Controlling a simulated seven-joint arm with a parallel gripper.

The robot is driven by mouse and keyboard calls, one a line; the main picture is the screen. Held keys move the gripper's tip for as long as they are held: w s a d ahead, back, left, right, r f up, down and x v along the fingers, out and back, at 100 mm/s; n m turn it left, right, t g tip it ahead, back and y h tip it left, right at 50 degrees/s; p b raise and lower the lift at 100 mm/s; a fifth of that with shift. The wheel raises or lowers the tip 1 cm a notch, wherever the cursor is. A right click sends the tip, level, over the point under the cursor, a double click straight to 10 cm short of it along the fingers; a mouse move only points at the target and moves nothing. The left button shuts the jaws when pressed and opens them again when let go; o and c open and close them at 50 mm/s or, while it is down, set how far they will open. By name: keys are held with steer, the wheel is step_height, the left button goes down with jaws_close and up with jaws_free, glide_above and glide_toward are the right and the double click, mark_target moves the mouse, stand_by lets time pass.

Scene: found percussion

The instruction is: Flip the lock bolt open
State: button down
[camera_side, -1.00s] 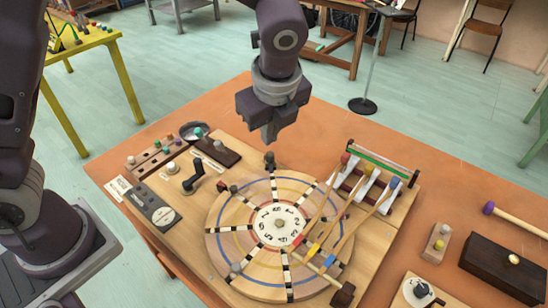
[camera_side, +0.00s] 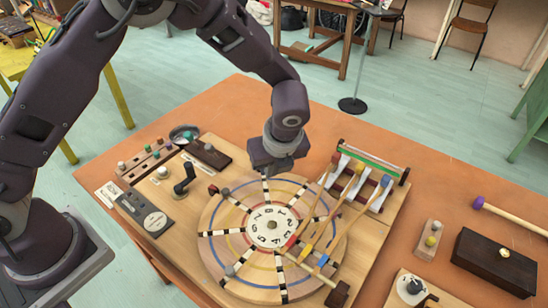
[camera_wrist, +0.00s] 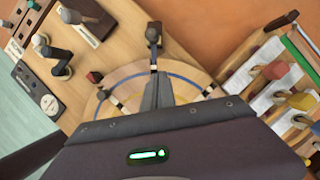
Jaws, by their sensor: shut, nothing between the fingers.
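The round wooden disc (camera_side: 208,262) with a numbered white centre lies on the wooden board. At its far rim the wrist view shows a dark post with a rounded top (camera_wrist: 153,36); in the side view my gripper hides it. A small red block (camera_wrist: 95,77) sits at the disc's left rim, beside a grey knob (camera_side: 225,192). I cannot tell for sure which of these is the lock bolt. My gripper (camera_wrist: 158,88) is shut and empty, pointing down over the disc's far part, close to the dark post. In the side view my gripper (camera_side: 271,175) hides that part of the rim.
A black crank (camera_side: 182,184) and dark strips with knobs (camera_side: 207,155) stand left of the disc. Mallets with coloured heads (camera_side: 337,158) lean over the disc's right side from a rack. A dark box (camera_side: 494,262) stands at the right. Orange table is free behind the board.

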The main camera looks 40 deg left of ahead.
steer(key=shift+x, duration=1.1)
steer(key=shift+w+a+r, duration=0.1)
steer(key=shift+w+a, duration=0.3)
steer(key=shift+a, duration=0.2)
steer(key=shift+w+a, duration=0.4)
steer(key=shift+a, duration=0.15)
steer(key=shift+w+a, duration=0.35)
steer(key=shift+a, duration=0.15)
steer(key=shift+w+a, duration=0.95)
